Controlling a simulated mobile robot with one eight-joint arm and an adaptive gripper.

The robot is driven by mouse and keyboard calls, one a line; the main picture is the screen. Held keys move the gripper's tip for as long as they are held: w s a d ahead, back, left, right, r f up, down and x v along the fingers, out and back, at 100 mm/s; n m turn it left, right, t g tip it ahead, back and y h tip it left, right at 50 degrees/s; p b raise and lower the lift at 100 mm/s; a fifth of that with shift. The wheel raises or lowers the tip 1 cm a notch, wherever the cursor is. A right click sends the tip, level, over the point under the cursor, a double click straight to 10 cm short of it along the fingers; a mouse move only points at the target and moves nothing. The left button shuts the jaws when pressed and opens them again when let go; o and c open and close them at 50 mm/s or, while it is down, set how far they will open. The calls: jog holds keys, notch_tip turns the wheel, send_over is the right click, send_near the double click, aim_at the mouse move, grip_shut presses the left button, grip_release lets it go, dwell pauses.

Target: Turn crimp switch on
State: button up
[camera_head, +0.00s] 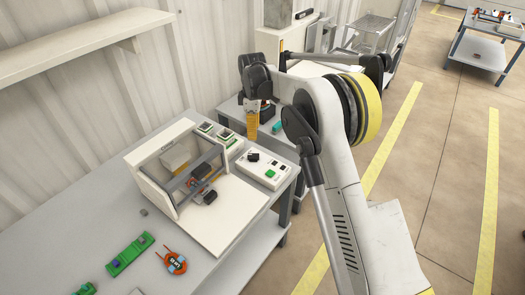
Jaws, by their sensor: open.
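A white control box (264,170) stands on the right end of the grey bench. It carries a black knob (253,157), a green button (271,173) and other small controls. No label is readable, so I cannot tell which control is the crimp switch. My gripper (253,137) points down from the end of my arm, with a yellow ribbed part showing. It is open, appears empty, and is above and behind the box in the picture, apart from it. Its far side is hidden. A white machine (168,160) with a clear front stands left of the box.
Two small display units (215,131) sit behind the machine's right side. Green parts (130,252) and an orange-black tool (174,262) lie at the bench's front left. A wall shelf (85,40) hangs at upper left. Floor with yellow stripes is open at right.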

aim_at(253, 155)
jog(key=shift+n, duration=0.4)
jog(key=f+b, duration=0.1)
jog(key=f, duration=0.3)
jog(key=f+b, duration=0.1)
jog(key=f, duration=0.4)
jog(key=f+b, duration=0.1)
jog(key=f, duration=0.3)
jog(key=shift+w+a+f+b, duration=0.2)
jog(key=shift+w+f+b, duration=0.15)
jog(key=shift+f+b, duration=0.05)
grip_shut()
